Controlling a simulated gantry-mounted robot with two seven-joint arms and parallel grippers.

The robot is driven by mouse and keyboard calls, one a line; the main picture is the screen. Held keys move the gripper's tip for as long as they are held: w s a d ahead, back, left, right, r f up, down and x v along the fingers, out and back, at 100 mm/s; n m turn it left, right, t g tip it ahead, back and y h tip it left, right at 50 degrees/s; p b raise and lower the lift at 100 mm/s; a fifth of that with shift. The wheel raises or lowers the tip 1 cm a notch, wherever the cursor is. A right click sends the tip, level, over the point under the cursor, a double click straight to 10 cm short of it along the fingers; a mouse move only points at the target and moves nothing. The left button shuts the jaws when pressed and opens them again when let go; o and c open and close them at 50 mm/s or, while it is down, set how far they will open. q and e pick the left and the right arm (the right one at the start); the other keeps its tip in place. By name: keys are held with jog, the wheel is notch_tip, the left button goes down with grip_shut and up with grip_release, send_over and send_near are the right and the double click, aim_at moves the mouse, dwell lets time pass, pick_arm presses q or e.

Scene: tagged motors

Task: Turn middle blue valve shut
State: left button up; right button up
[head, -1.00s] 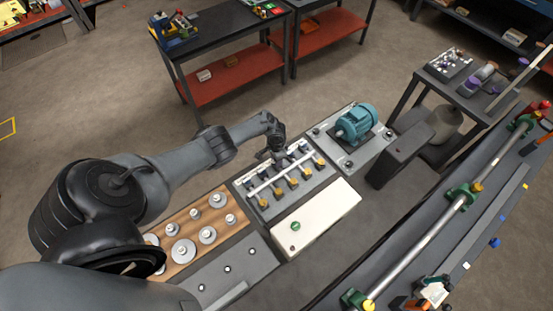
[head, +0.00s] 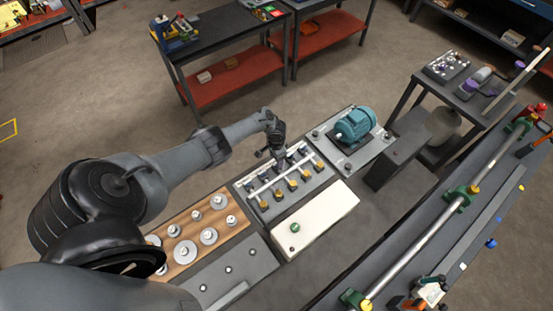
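The valve panel (head: 298,199) is a grey plate with a pale pipe rail (head: 270,183) running across it. Several small valves line the rail, with yellow-brown parts on the near side (head: 292,184) and small blue parts on the far side. My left gripper (head: 282,163) is over the far edge of the panel, near the middle of the valve row. It hides part of the middle blue valve's area. The fingers are too small and dark to tell open from shut, or whether they touch a handle. My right gripper is out of view.
A cream box (head: 325,213) with a green button adjoins the panel's near side. A teal motor (head: 355,124) sits on a plate to the right. A wooden board (head: 186,264) with metal discs lies to the left. A long bench (head: 400,275) with a shaft runs along the right.

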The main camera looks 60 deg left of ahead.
pick_arm(q)
notch_tip(320, 180, up, 8)
jog(key=p, duration=0.2)
jog(key=shift+f, duration=0.25)
jog(key=shift+d, duration=0.1)
